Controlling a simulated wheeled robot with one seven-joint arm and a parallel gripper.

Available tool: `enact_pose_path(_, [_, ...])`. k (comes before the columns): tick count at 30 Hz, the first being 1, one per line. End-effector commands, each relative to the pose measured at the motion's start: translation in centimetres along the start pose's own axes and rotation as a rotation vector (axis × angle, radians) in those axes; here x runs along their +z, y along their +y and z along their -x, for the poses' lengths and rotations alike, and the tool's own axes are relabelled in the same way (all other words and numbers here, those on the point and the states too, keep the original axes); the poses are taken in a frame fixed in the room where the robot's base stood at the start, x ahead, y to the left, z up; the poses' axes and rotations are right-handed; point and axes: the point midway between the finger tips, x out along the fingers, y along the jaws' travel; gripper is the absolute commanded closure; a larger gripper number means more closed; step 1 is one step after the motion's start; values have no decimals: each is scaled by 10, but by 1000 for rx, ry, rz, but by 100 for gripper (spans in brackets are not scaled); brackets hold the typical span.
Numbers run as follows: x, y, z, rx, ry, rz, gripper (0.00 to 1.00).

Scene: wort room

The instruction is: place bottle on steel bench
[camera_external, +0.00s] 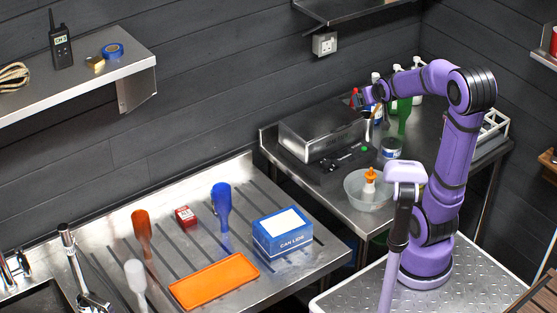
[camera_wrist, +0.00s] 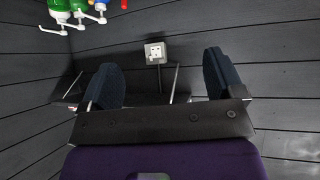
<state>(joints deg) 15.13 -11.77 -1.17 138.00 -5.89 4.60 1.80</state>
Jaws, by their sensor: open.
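My gripper (camera_external: 368,98) is high over the back of the right steel bench (camera_external: 335,190). In the wrist view it is open, with nothing between its fingers (camera_wrist: 160,80). On the right bench, a green bottle (camera_external: 403,115) stands behind the arm, beside white-topped bottles (camera_external: 416,88). Pump-topped bottles (camera_wrist: 80,12) also show at the upper left of the wrist view. Which bottle is meant cannot be told.
A steel box (camera_external: 318,133), a clear bowl (camera_external: 358,195) with an orange-topped bottle (camera_external: 370,178) and a jar (camera_external: 391,147) crowd the right bench. An orange tray (camera_external: 214,281), blue carton (camera_external: 283,232) and red box (camera_external: 185,216) stand on the left bench. An outlet (camera_wrist: 155,52) is on the wall.

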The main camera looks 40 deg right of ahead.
Motion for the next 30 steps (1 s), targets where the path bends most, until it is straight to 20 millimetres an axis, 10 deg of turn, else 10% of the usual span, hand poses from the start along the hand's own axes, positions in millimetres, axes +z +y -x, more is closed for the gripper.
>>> enact_pose_path(15, [106, -65, 174, -164, -312, 124, 12])
enact_pose_path(30, [136, -68, 206, -196, -389, 158, 12])
